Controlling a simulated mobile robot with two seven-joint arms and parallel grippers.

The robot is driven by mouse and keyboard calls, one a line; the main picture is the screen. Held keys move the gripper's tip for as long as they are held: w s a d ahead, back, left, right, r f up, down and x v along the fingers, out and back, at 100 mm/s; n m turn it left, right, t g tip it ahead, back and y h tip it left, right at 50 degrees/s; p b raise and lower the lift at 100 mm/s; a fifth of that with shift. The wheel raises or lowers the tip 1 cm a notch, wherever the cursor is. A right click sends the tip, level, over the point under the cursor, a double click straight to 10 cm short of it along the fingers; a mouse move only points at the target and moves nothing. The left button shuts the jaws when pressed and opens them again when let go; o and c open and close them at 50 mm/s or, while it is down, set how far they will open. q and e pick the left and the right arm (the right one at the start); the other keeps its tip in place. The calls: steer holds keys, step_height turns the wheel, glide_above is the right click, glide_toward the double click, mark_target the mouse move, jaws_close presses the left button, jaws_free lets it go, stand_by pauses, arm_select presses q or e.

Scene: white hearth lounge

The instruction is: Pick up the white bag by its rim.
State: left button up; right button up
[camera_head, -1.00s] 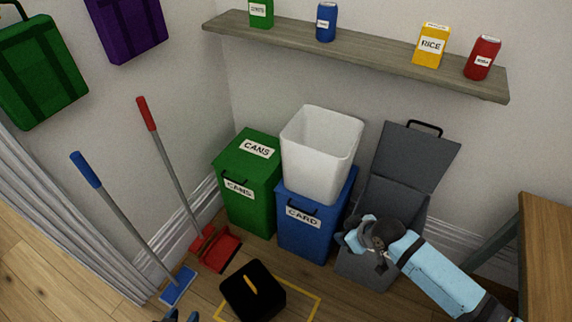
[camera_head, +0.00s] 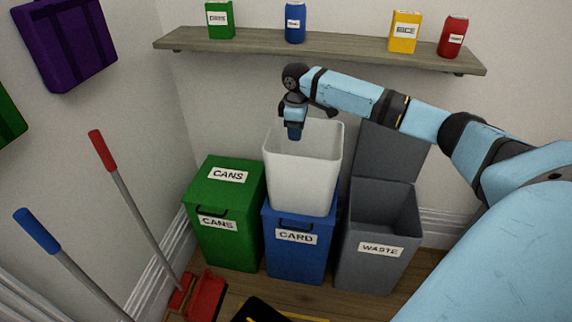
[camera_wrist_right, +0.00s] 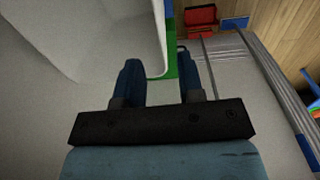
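The white bag (camera_head: 303,180) is an open-topped, box-like white container. It stands upright on the blue CARD bin (camera_head: 296,251). My right gripper (camera_head: 294,132) points down at the bag's back rim, left of the middle, and its fingers overlap the opening in the head view. In the right wrist view the two fingers of the right gripper (camera_wrist_right: 161,82) are apart. The white bag's wall (camera_wrist_right: 110,40) fills the upper left there, and its edge shows between the fingers. I cannot tell whether they touch it. My left gripper is not in view.
A green CANS bin (camera_head: 227,210) stands left of the blue bin, and an open grey WASTE bin (camera_head: 376,241) stands right. A wall shelf (camera_head: 350,55) with a green box, cans and a yellow box runs behind my right arm. Red and blue-handled tools lean at left.

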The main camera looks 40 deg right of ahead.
mark_target(297, 157)
steer(key=f, duration=0.7)
steer(key=shift+d+f+b, duration=0.25)
steer(key=shift+d+b, duration=0.05)
steer(key=shift+b, duration=0.1)
steer(key=shift+w+d+f+b, duration=0.1)
steer(key=shift+f+b, duration=0.15)
steer(key=shift+f, duration=1.3)
steer(key=shift+w+d+f+b, duration=0.1)
steer(key=shift+f+b, duration=0.1)
steer(key=shift+f, duration=1.3)
steer(key=shift+r, duration=0.1)
steer(key=shift+c, duration=0.4)
jaws_close()
